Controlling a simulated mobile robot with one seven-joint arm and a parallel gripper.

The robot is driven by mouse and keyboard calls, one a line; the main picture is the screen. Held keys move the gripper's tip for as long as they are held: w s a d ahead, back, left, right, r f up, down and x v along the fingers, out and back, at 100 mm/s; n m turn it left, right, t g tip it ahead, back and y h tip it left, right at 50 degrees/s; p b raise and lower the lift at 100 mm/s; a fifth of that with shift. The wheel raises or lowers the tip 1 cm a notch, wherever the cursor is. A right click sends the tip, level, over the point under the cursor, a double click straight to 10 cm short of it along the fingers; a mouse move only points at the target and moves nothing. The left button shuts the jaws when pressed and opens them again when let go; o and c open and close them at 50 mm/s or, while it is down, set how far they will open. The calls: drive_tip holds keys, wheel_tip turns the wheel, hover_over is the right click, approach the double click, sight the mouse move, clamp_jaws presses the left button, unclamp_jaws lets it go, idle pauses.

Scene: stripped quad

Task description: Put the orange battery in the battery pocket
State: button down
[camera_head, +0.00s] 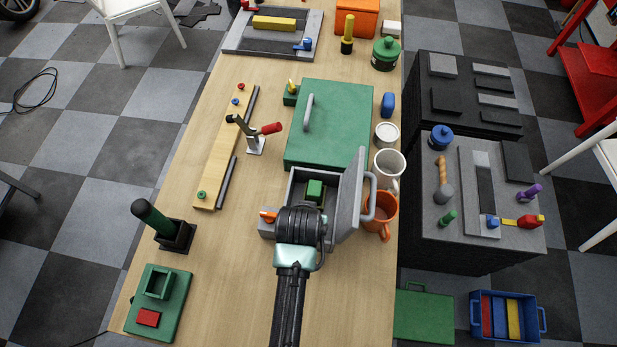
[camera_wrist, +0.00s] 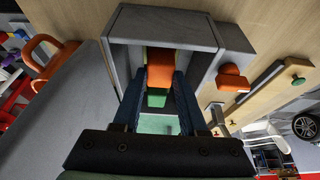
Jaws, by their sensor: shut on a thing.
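My gripper (camera_head: 302,228) reaches down over the open grey box (camera_head: 297,187). In the wrist view, its two dark blue fingers are shut on an orange block, the orange battery (camera_wrist: 160,67), at the box mouth. The battery is hidden behind my gripper in the head view. A green block (camera_head: 314,190) is inside the box; green also shows between the fingers in the wrist view (camera_wrist: 157,98). The box's grey lid (camera_head: 350,195) stands open on the right. I cannot tell for certain which thing is the battery pocket; a green base (camera_head: 172,305) has a square socket.
An orange mug (camera_head: 381,217) and a white mug (camera_head: 390,167) stand close right of the lid. A large green case (camera_head: 330,122) lies behind the box. A toggle clamp (camera_head: 253,142) and a dark holder with a green handle (camera_head: 174,236) are left. The table's front middle is bare.

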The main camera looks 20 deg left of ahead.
drive_tip(key=shift+f, duration=0.45)
drive_tip(key=shift+f, duration=0.1)
drive_tip(key=shift+c, duration=2.2)
unclamp_jaws()
drive_tip(key=shift+r, duration=0.2)
drive_tip(key=v, duration=1.1)
drive_tip(key=shift+s+r+b, duration=0.3)
drive_tip(key=shift+r+b, duration=0.05)
drive_tip(key=shift+b, duration=0.1)
drive_tip(key=shift+w, duration=0.1)
